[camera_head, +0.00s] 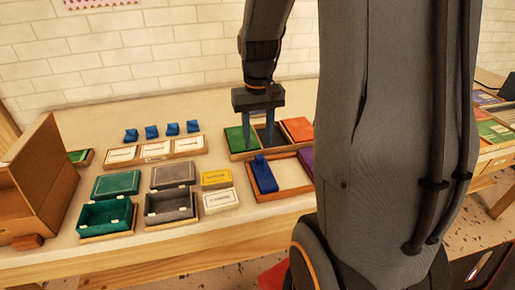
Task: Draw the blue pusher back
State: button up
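The blue pusher (265,178) is a long blue block with a raised part at its far end. My gripper (258,145) points down just behind the pusher in the picture, over the compartmented tray. Its two blue-grey fingers are apart, and I see nothing held between them. The fingertips show close to the pusher's raised end; I cannot tell whether they touch anything.
The compartmented tray (231,154) has green, dark and orange sections. Yellow (216,179) and white boxes (221,200), a green box (104,215) and a grey box (170,205) stand left. Several small blue blocks (152,132) lie behind. My arm hides the table's right part.

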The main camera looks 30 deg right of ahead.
jog(key=shift+r, duration=1.1)
jog(key=s+a+f+n, duration=0.1)
jog(key=s+a, duration=0.1)
jog(key=a, duration=0.2)
jog(key=s+a+f+n+t, duration=0.1)
jog(key=s+a+f, duration=0.1)
jog(key=s+a, duration=0.1)
jog(key=s+a+f+n, duration=0.1)
jog(key=s+a, duration=0.2)
jog(key=a, duration=0.2)
jog(key=shift+s+a+f, duration=0.15)
jog(key=shift+a+f, duration=0.25)
jog(key=shift+c, duration=0.4)
jog(key=shift+c, duration=0.6)
jog(key=shift+d, duration=0.1)
